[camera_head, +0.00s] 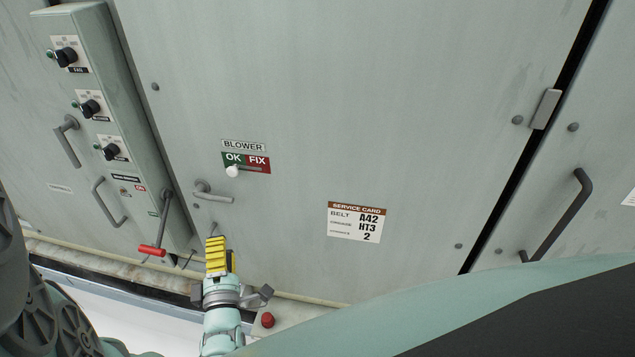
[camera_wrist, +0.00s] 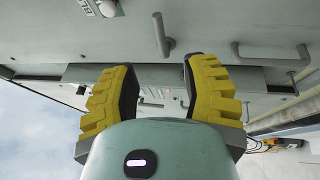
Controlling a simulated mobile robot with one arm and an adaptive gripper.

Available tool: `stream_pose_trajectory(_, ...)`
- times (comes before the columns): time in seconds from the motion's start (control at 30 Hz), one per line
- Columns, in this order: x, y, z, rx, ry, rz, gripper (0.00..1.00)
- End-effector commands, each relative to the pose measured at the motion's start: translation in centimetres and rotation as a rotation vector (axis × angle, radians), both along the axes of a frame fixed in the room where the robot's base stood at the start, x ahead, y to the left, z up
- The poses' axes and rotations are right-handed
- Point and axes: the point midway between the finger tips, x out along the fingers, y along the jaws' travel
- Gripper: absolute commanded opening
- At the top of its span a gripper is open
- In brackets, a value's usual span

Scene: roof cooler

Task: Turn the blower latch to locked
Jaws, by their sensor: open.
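The blower latch (camera_head: 212,192) is a grey L-shaped handle on the large pale green door, below the BLOWER label (camera_head: 243,146). Its lever lies roughly level, slanting slightly down to the right from its left-hand pivot in the head view. My gripper (camera_head: 216,242) is just below the latch, with yellow ridged fingers. In the wrist view the fingers of my gripper (camera_wrist: 160,72) stand wide apart and empty. The latch (camera_wrist: 163,38) shows beyond the fingertips, between them and apart from both.
An OK/FIX slider with a white knob (camera_head: 233,171) sits above the latch. To the left are a control box with black dials (camera_head: 89,108), a red-gripped lever (camera_head: 153,250) and a grey door handle (camera_head: 108,203). A service card (camera_head: 357,223) is to the right.

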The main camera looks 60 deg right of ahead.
Motion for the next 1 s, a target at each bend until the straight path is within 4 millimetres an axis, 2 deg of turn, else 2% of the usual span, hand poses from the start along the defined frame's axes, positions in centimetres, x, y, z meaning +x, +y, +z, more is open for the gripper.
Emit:
stream_pose_trajectory(0.37,4.1,-3.7,1.0,0.000,-0.005,0.004,0.45)
stream_pose_trajectory(0.7,8.0,-7.9,1.9,-0.001,-0.005,0.000,0.45)
stream_pose_trajectory(1.0,9.5,-9.4,2.5,0.002,-0.002,0.001,0.45)
